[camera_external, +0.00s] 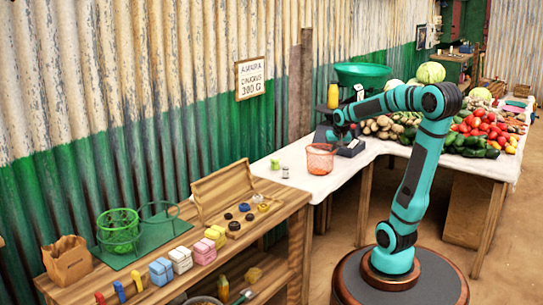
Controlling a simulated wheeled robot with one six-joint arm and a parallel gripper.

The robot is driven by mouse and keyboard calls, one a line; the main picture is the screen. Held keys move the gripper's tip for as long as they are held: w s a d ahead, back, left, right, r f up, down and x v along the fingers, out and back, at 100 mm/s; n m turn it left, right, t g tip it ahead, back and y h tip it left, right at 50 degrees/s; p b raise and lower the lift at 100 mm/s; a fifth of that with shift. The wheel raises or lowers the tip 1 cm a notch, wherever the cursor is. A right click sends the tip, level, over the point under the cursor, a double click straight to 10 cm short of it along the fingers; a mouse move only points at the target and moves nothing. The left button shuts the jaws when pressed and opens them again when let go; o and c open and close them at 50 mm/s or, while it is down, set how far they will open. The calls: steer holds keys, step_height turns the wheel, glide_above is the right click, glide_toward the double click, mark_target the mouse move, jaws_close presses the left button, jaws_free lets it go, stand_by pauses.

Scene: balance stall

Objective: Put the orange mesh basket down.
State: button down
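The orange mesh basket (320,160) is upright over the white-covered table, near its front left part. My gripper (336,135) is at the end of my teal arm, just above and to the right of the basket's rim. The fingers are small and dark here. I cannot tell whether they are shut on the rim, or whether the basket's bottom touches the white cloth (300,181).
A dark scale with a green pan (362,75) stands behind my gripper. A small black-topped box (351,148) is right of the basket, and small jars (285,172) are left. Vegetables (480,130) fill the table's right. A wooden bench (215,245) holds a green basket (118,230) and colored blocks.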

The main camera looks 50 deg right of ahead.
steer(key=shift+f, duration=0.15)
steer(key=c, duration=1.7)
jaws_free()
steer(key=v, duration=1.2)
steer(key=s+a+r+n+t+y, duration=0.1)
steer(key=s+a+r+n+t, duration=0.1)
steer(key=a+r+n+t, duration=0.1)
steer(key=s+a+r+n+t, duration=0.2)
steer(key=a+r+n+t, duration=0.1)
steer(key=a+r+t, duration=0.3)
steer(key=s+a+r+n+t+y, duration=0.1)
steer(key=s+a+r+n+t, duration=0.1)
steer(key=a+r, duration=0.6)
steer(key=shift+s+a+r+n+t+y, duration=0.1)
steer(key=shift+s+a+n+t+y, duration=0.15)
steer(key=shift+a+t, duration=0.3)
steer(key=shift+s+a+r+n+t+y, duration=0.15)
steer(key=shift+a+n+t, duration=0.2)
steer(key=shift+t, duration=0.4)
